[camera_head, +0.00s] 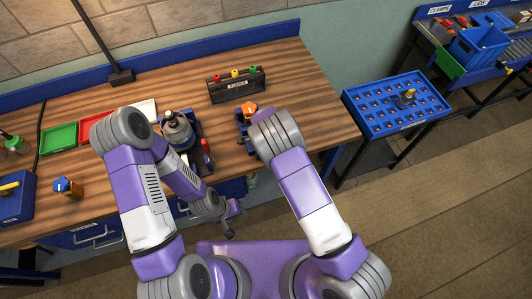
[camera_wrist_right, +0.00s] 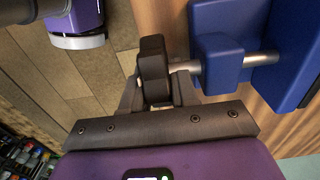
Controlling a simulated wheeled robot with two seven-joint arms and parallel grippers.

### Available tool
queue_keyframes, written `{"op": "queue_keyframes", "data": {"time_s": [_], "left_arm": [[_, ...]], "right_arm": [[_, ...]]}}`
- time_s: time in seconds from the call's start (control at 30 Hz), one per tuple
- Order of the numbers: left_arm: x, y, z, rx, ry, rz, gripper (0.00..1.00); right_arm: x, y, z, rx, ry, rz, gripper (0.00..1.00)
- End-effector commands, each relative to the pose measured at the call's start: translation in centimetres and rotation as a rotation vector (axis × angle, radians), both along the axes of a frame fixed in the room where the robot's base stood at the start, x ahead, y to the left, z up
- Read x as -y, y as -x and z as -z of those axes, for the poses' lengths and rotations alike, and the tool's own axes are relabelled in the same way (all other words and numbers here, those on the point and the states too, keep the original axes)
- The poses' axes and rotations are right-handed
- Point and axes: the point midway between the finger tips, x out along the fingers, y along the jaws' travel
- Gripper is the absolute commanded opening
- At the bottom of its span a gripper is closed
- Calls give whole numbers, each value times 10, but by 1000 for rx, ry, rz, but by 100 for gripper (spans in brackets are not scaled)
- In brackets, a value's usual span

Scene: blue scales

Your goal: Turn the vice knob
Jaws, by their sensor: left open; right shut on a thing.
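The blue vice (camera_wrist_right: 285,85) fills the upper right of the right wrist view, with a metal rod (camera_wrist_right: 262,59) running through its smaller block (camera_wrist_right: 220,62). The rod's near end reaches my right gripper (camera_wrist_right: 154,72), whose dark fingers are shut on the vice knob; the fingers mostly hide the knob. In the head view, part of the vice (camera_head: 241,117) shows on the table beside an orange piece (camera_head: 249,107), and my right arm hides the knob and gripper. My left gripper (camera_head: 232,217) is open and empty, low in front of the table, away from the vice.
A dark rack (camera_head: 236,87) with coloured handles stands behind the vice. A grey round-bodied device (camera_head: 176,130) stands to its left, with green (camera_head: 58,139) and red (camera_head: 97,126) trays further left. A blue perforated table (camera_head: 395,104) stands apart at right. The table right of the vice is clear.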

Motion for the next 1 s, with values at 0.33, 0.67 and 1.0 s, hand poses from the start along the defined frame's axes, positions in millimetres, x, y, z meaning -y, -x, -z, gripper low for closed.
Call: {"op": "queue_keyframes", "data": {"time_s": [0.33,0.67,1.0], "left_arm": [[0,0,23,0,0,0,43],[0,0,63,0,0,0,43],[0,0,104,0,0,0,43]], "right_arm": [[2,-2,4,-44,-145,7,0],[2,-2,9,-133,-428,7,0],[1,-2,13,-233,-735,5,0]]}}
